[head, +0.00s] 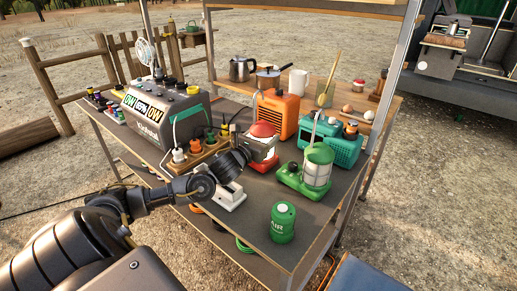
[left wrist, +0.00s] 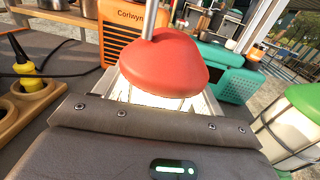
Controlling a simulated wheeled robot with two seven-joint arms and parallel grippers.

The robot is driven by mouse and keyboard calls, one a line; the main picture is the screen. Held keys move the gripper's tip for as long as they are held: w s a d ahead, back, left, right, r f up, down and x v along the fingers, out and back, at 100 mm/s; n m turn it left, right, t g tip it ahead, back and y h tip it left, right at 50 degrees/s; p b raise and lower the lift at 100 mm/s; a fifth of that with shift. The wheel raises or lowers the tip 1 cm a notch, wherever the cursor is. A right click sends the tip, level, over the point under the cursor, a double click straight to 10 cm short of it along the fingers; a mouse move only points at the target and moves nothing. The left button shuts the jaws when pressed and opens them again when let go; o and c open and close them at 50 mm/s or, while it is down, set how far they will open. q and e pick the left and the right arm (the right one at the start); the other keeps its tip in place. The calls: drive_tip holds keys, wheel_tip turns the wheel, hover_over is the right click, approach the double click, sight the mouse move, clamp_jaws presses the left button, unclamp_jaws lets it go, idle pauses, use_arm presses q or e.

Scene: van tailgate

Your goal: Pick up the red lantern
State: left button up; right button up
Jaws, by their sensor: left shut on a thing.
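The red lantern stands on the grey table with its red cap (head: 263,130) on top and a red base (head: 264,163) below. In the left wrist view its red cap (left wrist: 168,62) fills the middle, above a pale glowing body. My left gripper (head: 247,154) reaches in from the left and is shut on the lantern's body below the cap. The fingers are mostly hidden by the wrist and the lantern. The lantern looks upright; I cannot tell whether its base is clear of the table. My right gripper is not in view.
A green lantern (head: 318,155) stands close on the right, with a green canister (head: 283,223) in front. An orange appliance (head: 282,116) and a teal radio (head: 346,150) stand behind. A power station (head: 160,112) and a wooden holder (head: 190,153) are on the left.

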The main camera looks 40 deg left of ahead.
sight(262, 128)
use_arm(q)
drive_tip(key=shift+r, duration=0.1)
drive_tip(key=c, duration=0.9)
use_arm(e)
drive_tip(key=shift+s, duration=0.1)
use_arm(q)
drive_tip(key=shift+c, duration=0.2)
